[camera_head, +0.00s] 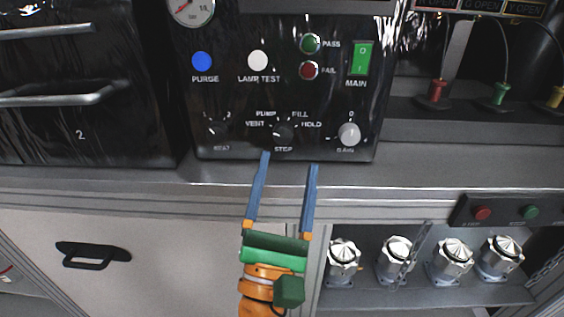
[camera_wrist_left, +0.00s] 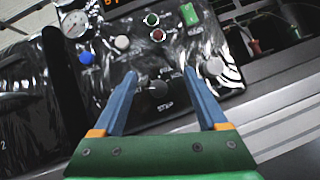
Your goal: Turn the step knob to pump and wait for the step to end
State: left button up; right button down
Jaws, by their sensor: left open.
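The step knob (camera_head: 283,134) is a small black knob on the lower part of the black control panel (camera_head: 235,110), with VENT, PUMP, FILL and HOLD printed around it. Which position it points to is hard to make out. My left gripper (camera_head: 288,160) is open and empty, with two blue fingers just in front of and below the knob. In the left wrist view the knob (camera_wrist_left: 158,89) shows between the two fingertips (camera_wrist_left: 160,76), apart from both. My right gripper is not in view.
The panel also carries a blue PURGE button (camera_head: 201,61), a white LAMP TEST button (camera_head: 258,60), green PASS and red FAIL lamps, a green MAIN switch (camera_head: 361,58) and a grey knob (camera_head: 349,134) at right. Several metal housings (camera_head: 455,260) stand on a lower shelf.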

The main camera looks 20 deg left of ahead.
aim_at(282, 137)
pick_arm(q)
jog(key=w+a+n+g+y+p, duration=0.1)
jog(key=w+n, duration=0.1)
jog(key=w+a+n+g+y, duration=0.1)
jog(key=w+n, duration=0.1)
jog(key=w, duration=0.1)
jog(key=w+a+n+g+y+p, duration=0.1)
jog(key=w+n, duration=0.1)
jog(key=shift+w+a+n+p, duration=0.1)
jog(key=shift+w+n+p, duration=0.15)
jog(key=shift+n+p, duration=0.15)
jog(key=shift+w+a, duration=0.15)
jog(key=shift+w, duration=0.3)
grip_shut()
jog(key=shift+m+p, duration=0.3)
jog(key=shift+p, duration=0.1)
jog(key=m+h+p, duration=0.1)
jog(key=m+p, duration=0.2)
jog(key=m+h+p, duration=0.2)
jog(key=m+p, duration=0.1)
jog(key=p, duration=0.1)
jog(key=m+h+p, duration=0.2)
jog(key=m+p, duration=0.1)
jog(key=shift+s+a+r+m+g+p, duration=0.2)
jog(key=shift+r+m+g+p, duration=0.1)
jog(key=shift+m+p, duration=0.1)
jog(key=shift+f+m+h+p, duration=0.15)
jog(key=shift+m+h+p, duration=0.35)
jog(key=shift+m+p, duration=0.45)
